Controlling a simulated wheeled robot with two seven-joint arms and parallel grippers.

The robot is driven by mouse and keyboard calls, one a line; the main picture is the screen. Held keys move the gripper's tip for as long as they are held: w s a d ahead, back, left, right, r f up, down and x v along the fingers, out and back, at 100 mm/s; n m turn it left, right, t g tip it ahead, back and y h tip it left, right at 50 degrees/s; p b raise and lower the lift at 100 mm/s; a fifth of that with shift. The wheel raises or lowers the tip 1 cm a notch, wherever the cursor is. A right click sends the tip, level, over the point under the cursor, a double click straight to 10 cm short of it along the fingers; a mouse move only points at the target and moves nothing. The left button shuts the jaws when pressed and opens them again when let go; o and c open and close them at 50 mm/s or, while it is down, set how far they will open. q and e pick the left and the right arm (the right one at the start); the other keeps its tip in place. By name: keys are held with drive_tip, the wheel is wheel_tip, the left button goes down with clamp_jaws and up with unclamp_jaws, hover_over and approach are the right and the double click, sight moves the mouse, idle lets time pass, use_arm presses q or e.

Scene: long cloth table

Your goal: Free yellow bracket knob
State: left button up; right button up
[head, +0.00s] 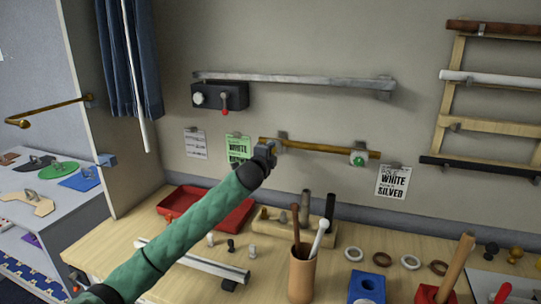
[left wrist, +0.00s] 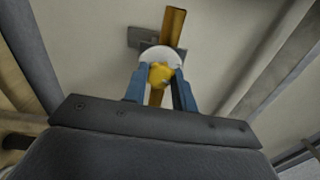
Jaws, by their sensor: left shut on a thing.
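My left gripper (head: 269,155) reaches up to the left part of a brown-gold rod (head: 320,148) on the wall. In the left wrist view its two blue fingers (left wrist: 159,90) are shut on the yellow knob (left wrist: 160,75), one finger on each side. The knob sits in front of a round white disc (left wrist: 162,54) on a grey wall bracket (left wrist: 142,38). The rod (left wrist: 174,25) passes through there. In the head view the gripper hides the yellow knob. A second bracket with a green knob (head: 358,159) holds the rod farther right. My right gripper is not in view.
A grey rail (head: 300,79) and a dark box with a red lever (head: 222,97) are above. Printed cards hang on the wall, one green (head: 238,148). Below, the table holds a red tray (head: 230,218), a tool cup (head: 302,278) and a blue block (head: 367,287).

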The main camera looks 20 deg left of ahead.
use_arm(q)
drive_tip(key=shift+a+f+n, duration=0.1)
drive_tip(key=shift+n, duration=0.9)
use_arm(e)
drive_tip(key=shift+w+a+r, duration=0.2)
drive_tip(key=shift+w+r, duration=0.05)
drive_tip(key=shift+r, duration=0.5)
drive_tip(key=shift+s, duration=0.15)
use_arm(q)
drive_tip(key=o, duration=1)
drive_tip(key=shift+a, duration=0.1)
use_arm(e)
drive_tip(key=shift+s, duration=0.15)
use_arm(q)
drive_tip(key=s+b, duration=0.3)
drive_tip(key=s, duration=0.4)
drive_tip(key=shift+s, duration=0.4)
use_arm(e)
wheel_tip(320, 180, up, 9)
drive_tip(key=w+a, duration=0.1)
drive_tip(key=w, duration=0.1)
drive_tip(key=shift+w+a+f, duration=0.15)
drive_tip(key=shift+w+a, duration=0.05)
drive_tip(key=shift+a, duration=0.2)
